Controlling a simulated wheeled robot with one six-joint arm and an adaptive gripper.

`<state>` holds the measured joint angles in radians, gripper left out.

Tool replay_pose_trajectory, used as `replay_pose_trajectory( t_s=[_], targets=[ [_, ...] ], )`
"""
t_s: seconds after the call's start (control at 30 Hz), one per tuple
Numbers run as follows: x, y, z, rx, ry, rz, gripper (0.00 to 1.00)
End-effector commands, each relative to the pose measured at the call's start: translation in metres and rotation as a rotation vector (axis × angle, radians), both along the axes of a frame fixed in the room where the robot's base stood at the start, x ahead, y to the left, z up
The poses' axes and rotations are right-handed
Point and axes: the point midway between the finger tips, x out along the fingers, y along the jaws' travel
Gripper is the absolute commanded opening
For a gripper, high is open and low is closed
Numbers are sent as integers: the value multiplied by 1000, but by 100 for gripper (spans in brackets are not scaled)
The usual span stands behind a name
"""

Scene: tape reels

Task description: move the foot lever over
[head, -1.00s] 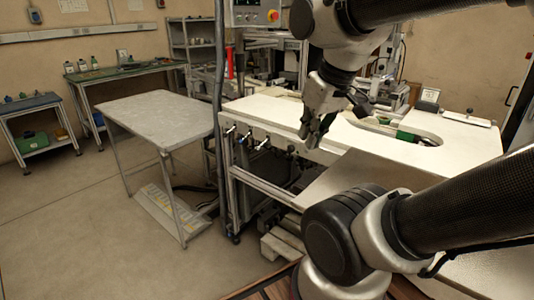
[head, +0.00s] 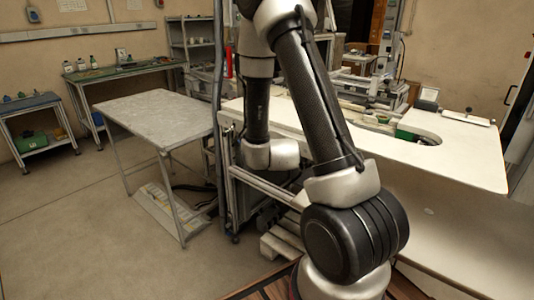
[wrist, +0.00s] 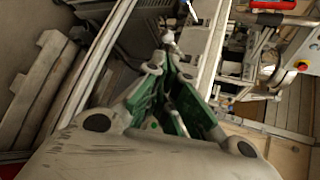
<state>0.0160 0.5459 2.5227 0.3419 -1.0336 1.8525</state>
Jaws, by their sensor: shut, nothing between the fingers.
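My gripper (wrist: 175,85), with green-lined fingers, is shut and empty in the wrist view, pointing in under the machine table. A small pale metal piece with a rounded end (wrist: 169,38) shows just past the fingertips. It may be part of the foot lever, but I cannot tell, nor whether the fingers touch it. In the head view my arm hides the gripper and most of the table's front, and I cannot make out the foot lever there.
The white machine table (head: 465,160) stands at the right, with a frame rail (head: 268,188) below its top. A grey table (head: 150,112) stands left.

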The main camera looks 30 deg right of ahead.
Motion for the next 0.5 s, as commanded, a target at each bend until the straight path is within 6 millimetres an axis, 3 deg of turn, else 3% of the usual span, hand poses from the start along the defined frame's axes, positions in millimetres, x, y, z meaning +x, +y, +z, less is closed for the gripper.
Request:
replay_pose_trajectory(
  t_s=[0.13, 0.5],
  targets=[
    [-2, -9, -13, 53, -71, -71, 0],
    [-2, -10, -14, 66, -93, -86, 0]
  ],
)
